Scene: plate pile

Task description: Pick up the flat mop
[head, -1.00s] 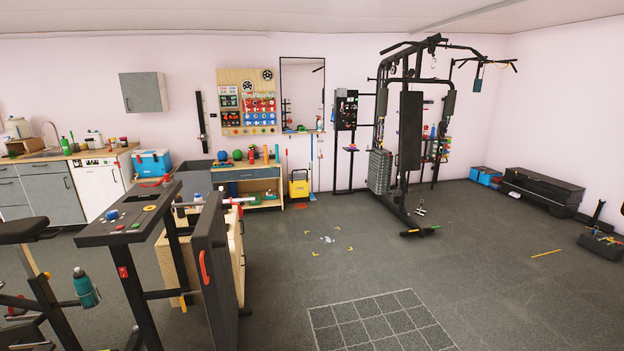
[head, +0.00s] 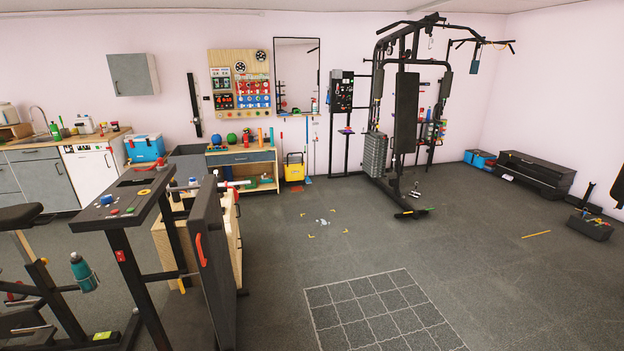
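A thin blue-handled pole with a flat blue foot (head: 307,160) stands against the back wall, below the right edge of the mirror. It looks like the flat mop, but it is too small and far to be sure. It stands just right of a yellow bucket (head: 293,170). Another thin upright handle shows close beside it. Neither of my grippers is in view.
A dark table (head: 130,190), an upright black panel (head: 212,260) and a wooden cabinet stand at the near left. A black gym machine (head: 405,125) stands right of the mop. Small litter (head: 322,222) lies between yellow corner marks. The middle floor is mostly clear.

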